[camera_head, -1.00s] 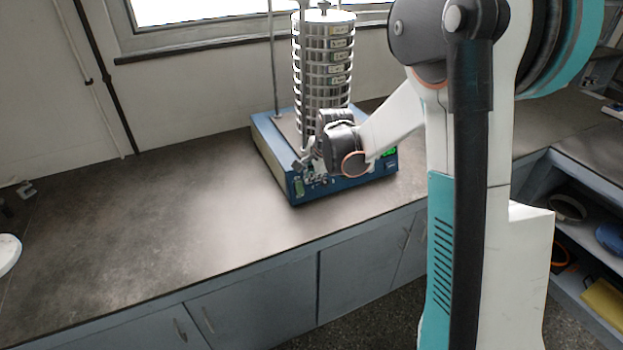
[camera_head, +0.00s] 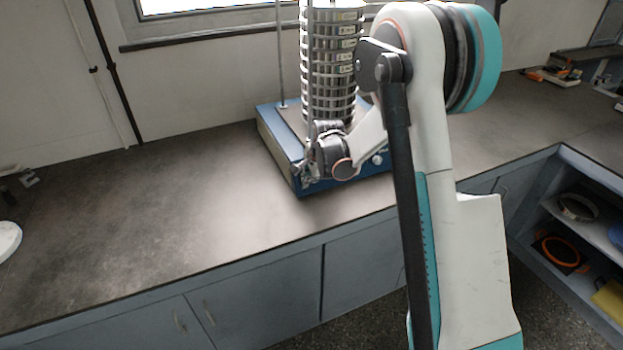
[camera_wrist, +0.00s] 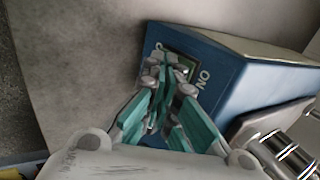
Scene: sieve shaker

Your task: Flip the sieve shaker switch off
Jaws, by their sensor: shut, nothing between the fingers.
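The sieve shaker has a blue base (camera_head: 268,135) on the counter with a tall stack of metal sieves (camera_head: 328,60) on top. In the head view, my gripper (camera_head: 304,174) is at the base's front left corner and hides the switch.
The dark counter (camera_head: 150,220) is clear left of the shaker. A white round object (camera_head: 8,240) lies at the left edge. Open shelves (camera_head: 575,235) hold round items at right.

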